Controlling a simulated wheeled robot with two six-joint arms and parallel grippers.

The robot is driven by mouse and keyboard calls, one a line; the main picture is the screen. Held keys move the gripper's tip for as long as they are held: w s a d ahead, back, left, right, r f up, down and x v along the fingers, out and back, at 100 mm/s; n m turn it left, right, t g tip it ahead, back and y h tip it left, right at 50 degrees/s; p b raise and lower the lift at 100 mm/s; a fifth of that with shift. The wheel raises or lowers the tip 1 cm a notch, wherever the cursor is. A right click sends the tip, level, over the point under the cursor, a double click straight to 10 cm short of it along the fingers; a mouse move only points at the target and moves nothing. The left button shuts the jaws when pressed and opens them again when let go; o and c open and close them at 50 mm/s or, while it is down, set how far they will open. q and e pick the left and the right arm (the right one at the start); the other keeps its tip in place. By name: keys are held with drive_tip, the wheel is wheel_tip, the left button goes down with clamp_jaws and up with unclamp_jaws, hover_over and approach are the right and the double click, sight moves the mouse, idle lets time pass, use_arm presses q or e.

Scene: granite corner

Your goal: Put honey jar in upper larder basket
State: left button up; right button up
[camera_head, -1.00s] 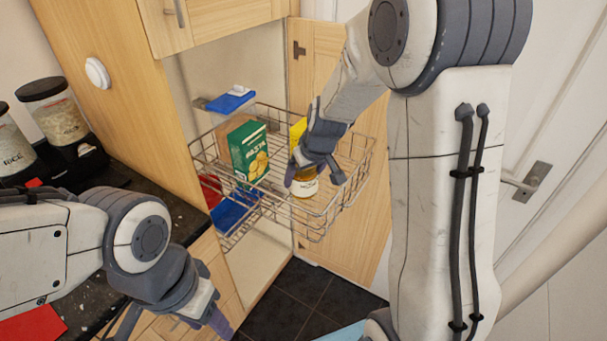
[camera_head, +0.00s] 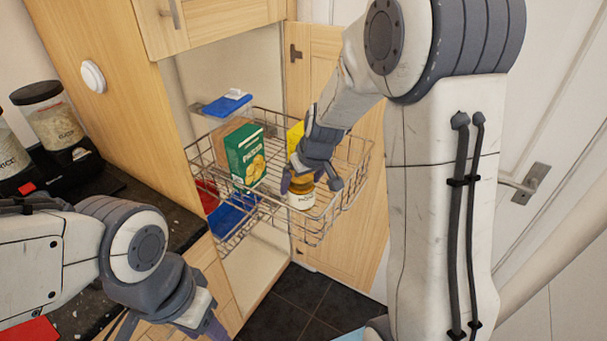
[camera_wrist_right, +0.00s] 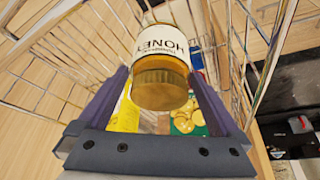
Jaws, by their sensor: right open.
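The honey jar (camera_head: 301,198), with a gold lid and a white label, stands in the upper wire basket (camera_head: 343,208) of the pulled-out larder, near its front right. My right gripper (camera_head: 311,185) is open above the jar, with its fingers apart on either side of the lid. In the right wrist view the jar's lid (camera_wrist_right: 160,90) and HONEY label show between the two spread fingers (camera_wrist_right: 162,100), with gaps beside the lid. My left gripper (camera_head: 208,328) hangs low by the counter, partly cut off by the lower picture edge.
A green pasta box (camera_head: 245,157), a brown item and a yellow packet (camera_head: 295,137) stand in the same basket. A blue-lidded container (camera_head: 228,102) is behind. A lower basket holds blue and red things. Storage jars (camera_head: 48,113) stand on the dark counter. An open door panel is behind the basket.

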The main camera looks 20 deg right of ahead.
drive_tip(key=shift+r+p, duration=0.35)
drive_tip(key=shift+r, duration=0.15)
drive_tip(key=a+v, duration=0.1)
drive_tip(key=v, duration=1.1)
drive_tip(key=s+a+f+n+g+y, duration=0.1)
drive_tip(key=s+a+f+n+g, duration=0.15)
drive_tip(key=s+a, duration=0.7)
drive_tip(key=s+a+f+n+g, duration=0.1)
drive_tip(key=s+a+f, duration=0.1)
drive_tip(key=s, duration=0.5)
drive_tip(key=s+a+f+n+g, duration=0.1)
drive_tip(key=s+a+f+n, duration=0.1)
drive_tip(key=s, duration=0.6)
drive_tip(key=shift+a+f+h, duration=0.25)
drive_tip(key=shift+a+h, duration=0.05)
drive_tip(key=shift+a, duration=0.6)
